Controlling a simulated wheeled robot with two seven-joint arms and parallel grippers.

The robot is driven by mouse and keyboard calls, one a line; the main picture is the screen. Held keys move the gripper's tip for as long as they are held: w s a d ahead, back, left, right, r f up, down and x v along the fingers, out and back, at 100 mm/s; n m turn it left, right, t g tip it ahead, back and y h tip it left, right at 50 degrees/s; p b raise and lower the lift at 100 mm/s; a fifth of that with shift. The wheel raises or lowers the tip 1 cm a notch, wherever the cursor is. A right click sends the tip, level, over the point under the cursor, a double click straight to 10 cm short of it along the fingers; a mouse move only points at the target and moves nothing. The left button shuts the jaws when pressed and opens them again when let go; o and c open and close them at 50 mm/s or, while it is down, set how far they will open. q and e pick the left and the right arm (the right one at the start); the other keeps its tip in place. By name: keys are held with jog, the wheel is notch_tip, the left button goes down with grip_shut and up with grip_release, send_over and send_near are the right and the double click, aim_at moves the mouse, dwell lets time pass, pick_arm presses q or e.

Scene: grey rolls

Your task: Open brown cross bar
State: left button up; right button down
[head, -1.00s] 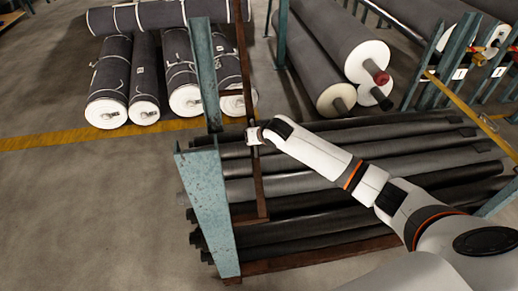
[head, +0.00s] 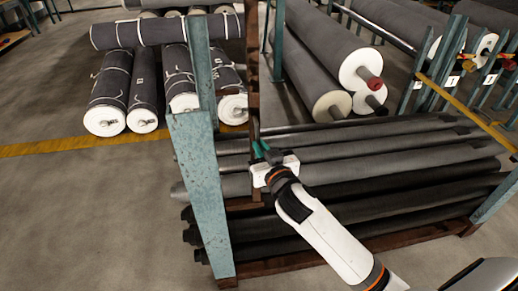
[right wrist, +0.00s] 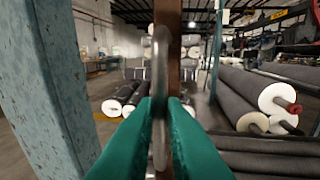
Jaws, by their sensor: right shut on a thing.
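The brown cross bar (head: 253,75) is a narrow, rusty upright bar just right of the teal post, in front of the rolls. It also shows in the right wrist view (right wrist: 168,22), running up the middle. A grey metal handle (right wrist: 160,65) stands in front of the bar there. My right gripper (head: 260,150) is at the bar, with its green fingers pointing away from me. In the right wrist view its fingers (right wrist: 160,115) are shut on the handle, one on each side. My left gripper is not in view.
A teal post (head: 205,190) stands close left of the bar. Long dark rolls (head: 400,185) lie stacked behind and right of it on a brown lower beam (head: 300,262). More wrapped rolls (head: 110,90) lie at the back left. The floor (head: 80,220) at left is clear.

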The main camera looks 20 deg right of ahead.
jog(key=shift+s+a+f, duration=0.1)
jog(key=shift+s, duration=0.35)
jog(key=c, duration=1.5)
grip_release()
jog(key=s+b, duration=0.2)
jog(key=s, duration=1)
jog(key=shift+a+b, duration=0.3)
jog(key=shift+a, duration=0.05)
